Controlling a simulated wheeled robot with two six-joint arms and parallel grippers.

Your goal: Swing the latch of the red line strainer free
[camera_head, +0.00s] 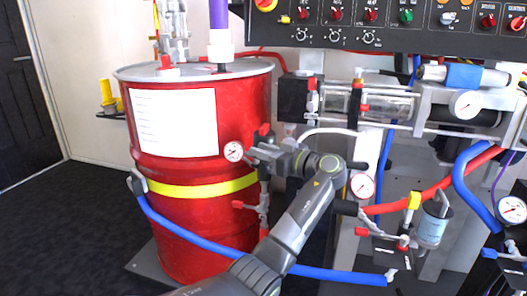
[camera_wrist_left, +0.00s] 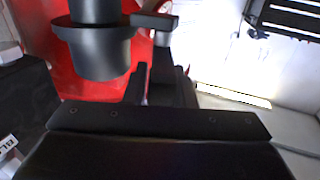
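My left arm rises from the bottom of the head view, and its wrist reaches the right side of the red drum (camera_head: 190,215). My left gripper (camera_head: 268,152) is beside an upright pipe assembly with red handles (camera_head: 262,190), in front of the drum. In the left wrist view, the gripper (camera_wrist_left: 160,85) has its dark fingers near a grey-black cylindrical fitting (camera_wrist_left: 100,45) with a short arm (camera_wrist_left: 153,20) at its upper right. I cannot tell whether this is the strainer and its latch. The fingers' gap is too dark to judge. My right gripper is not in view.
A black control panel (camera_head: 390,40) hangs above. A pump with clear cylinders (camera_head: 385,102), gauges, and blue (camera_head: 340,275) and red (camera_head: 430,188) hoses crowd the right. A filter canister (camera_head: 431,228) is at lower right. Open floor (camera_head: 60,220) lies left of the drum.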

